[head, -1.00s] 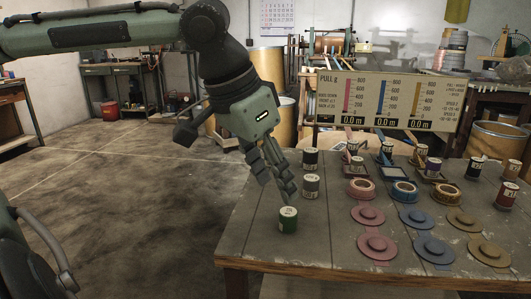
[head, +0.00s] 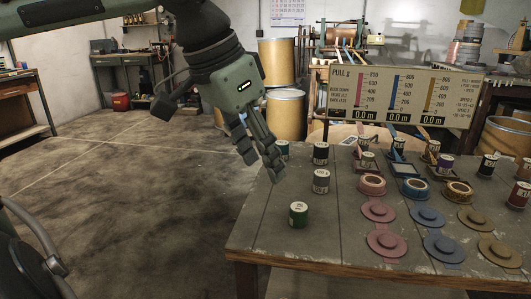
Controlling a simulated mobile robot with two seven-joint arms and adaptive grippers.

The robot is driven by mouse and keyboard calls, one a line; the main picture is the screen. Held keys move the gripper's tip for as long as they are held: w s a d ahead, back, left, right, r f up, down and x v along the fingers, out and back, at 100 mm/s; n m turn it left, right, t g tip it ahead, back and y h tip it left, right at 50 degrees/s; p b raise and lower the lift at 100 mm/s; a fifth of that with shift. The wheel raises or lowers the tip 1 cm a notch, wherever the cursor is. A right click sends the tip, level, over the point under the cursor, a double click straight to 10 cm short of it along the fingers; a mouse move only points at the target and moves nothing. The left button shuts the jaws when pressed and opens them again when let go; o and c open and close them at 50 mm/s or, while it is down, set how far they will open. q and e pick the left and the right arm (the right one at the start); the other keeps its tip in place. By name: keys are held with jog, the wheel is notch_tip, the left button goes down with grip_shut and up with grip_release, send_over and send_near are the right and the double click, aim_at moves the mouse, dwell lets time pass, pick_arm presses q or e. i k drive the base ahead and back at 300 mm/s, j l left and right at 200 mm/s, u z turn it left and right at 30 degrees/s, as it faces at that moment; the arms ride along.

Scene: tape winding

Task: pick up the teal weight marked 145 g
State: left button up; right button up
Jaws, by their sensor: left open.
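A small weight with a pale label (head: 282,149) stands at the table's far left corner. It looks teal-grey, but its marking is too small to read. My left gripper (head: 262,168) is open and empty, pointing down in front of and left of that weight, with a finger close to it in the picture. I cannot tell whether they touch. A dark green weight (head: 298,214) stands nearer the front, its marking also unreadable. My right gripper is out of view.
A grey weight (head: 321,181) and a dark weight (head: 320,153) stand just right of the gripper. Tape rolls (head: 372,185) and coloured discs (head: 379,211) fill the middle and right of the wooden table (head: 262,235). A PULL display board (head: 400,95) stands behind.

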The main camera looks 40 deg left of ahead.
aim_at(284, 145)
jog(key=u, duration=1.1)
